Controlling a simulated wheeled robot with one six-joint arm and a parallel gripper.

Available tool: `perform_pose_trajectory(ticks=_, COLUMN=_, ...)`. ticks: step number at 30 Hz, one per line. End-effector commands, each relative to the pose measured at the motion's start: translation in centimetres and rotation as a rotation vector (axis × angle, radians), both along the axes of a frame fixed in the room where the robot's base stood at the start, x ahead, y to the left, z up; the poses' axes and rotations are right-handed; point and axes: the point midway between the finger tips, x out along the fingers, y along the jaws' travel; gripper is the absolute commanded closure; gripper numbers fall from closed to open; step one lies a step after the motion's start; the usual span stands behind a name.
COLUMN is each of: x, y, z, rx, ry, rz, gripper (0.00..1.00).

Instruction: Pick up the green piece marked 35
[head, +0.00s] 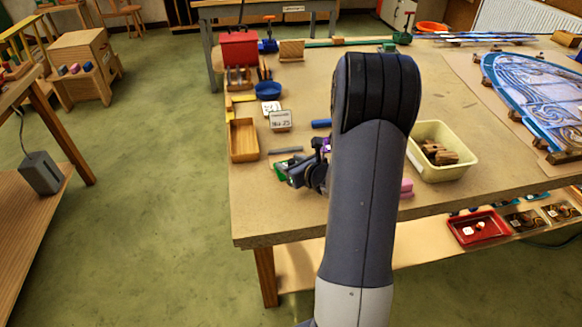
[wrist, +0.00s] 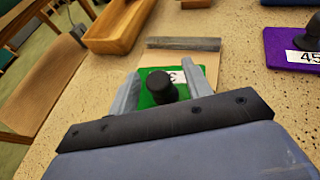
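The green piece (wrist: 150,75) lies flat on a tan sheet (wrist: 207,62) in the wrist view. It has a black knob (wrist: 161,87) and a white label; only part of the marking shows, a digit like 3, so I cannot read it all. My gripper (wrist: 158,78) is open, with one grey finger on each side of the knob and clear space between knob and fingers. Its lower body hides the piece's near part. In the head view, my gripper (head: 290,177) is low over the table, with a bit of the green piece (head: 280,171) showing beside it.
A purple piece marked 45 (wrist: 290,50) with a black knob lies to the right. A grey bar (wrist: 183,43) lies just beyond the green piece. A wooden tray (wrist: 120,27) stands behind. A cream bin (head: 462,172) of brown blocks is right of my arm.

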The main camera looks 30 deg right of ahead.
Motion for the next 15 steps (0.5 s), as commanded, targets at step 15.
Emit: perform_pose_trajectory(ticks=15, x=-0.02, y=-0.01, z=0.04, rx=0.0, ry=-0.001, rz=0.0, gripper=0.95)
